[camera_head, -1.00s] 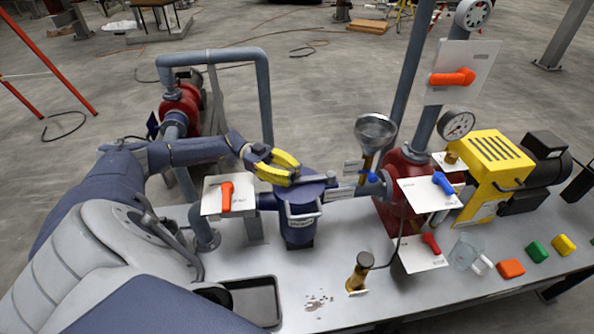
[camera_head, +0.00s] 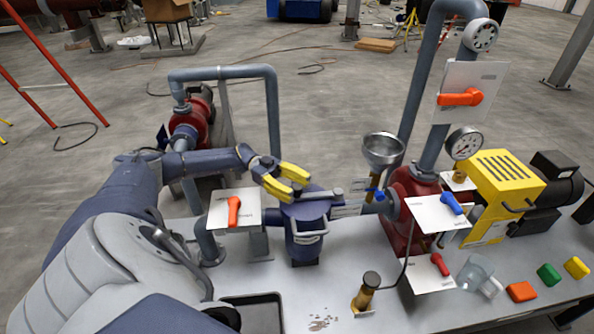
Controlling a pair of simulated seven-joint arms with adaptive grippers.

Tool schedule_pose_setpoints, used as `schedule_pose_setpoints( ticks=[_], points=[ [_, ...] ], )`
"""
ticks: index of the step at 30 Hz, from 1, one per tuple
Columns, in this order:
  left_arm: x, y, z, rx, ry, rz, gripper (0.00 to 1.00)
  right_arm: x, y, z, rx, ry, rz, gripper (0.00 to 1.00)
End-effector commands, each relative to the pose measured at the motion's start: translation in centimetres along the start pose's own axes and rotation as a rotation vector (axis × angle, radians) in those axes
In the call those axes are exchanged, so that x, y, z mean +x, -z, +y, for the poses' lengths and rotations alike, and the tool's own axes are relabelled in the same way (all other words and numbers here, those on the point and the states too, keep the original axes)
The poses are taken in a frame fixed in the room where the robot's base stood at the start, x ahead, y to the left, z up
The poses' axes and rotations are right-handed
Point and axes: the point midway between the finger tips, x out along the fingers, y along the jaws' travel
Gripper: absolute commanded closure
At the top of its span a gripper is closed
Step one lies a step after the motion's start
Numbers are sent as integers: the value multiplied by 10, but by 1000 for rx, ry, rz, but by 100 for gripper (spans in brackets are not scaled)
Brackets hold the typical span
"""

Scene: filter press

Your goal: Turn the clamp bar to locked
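The blue filter housing (camera_head: 304,240) stands upright on the bench with a white label and a curved handle at its front. A grey clamp bar (camera_head: 325,193) lies across its lid, roughly level in the picture, with a knob at its right end. My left gripper (camera_head: 300,190) has yellow fingers and comes in from the upper left. Its fingers are apart, with the tips at the bar's left end. I cannot tell whether they touch the bar; the fingers partly hide that end. My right gripper is not in view.
An orange-handled valve plate (camera_head: 247,216) stands just left of the housing. A funnel (camera_head: 383,150), blue-handled plate (camera_head: 430,213) and red pump body (camera_head: 398,232) are to the right. A brass-coloured cylinder (camera_head: 367,292) and a dark tray (camera_head: 262,298) are in front.

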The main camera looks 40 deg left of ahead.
Motion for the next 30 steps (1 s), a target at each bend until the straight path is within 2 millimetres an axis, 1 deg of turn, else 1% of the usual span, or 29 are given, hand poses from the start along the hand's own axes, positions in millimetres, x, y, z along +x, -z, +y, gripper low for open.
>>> schedule_pose_setpoints(
  ticks=[7, 11, 14, 24, 30],
  points=[
    [0, -2, 1, -2, -1, -3, 49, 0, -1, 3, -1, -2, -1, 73],
    [-8, -3, 0, -2, 0, -4, 49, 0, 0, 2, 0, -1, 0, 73],
    [-22, -3, 0, -2, 1, -5, 49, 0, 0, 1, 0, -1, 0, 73],
    [-78, -2, 0, -1, 2, -3, 49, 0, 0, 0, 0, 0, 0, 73],
    [-100, -2, 0, -2, 1, -2, 49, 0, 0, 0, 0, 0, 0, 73]
  ],
)
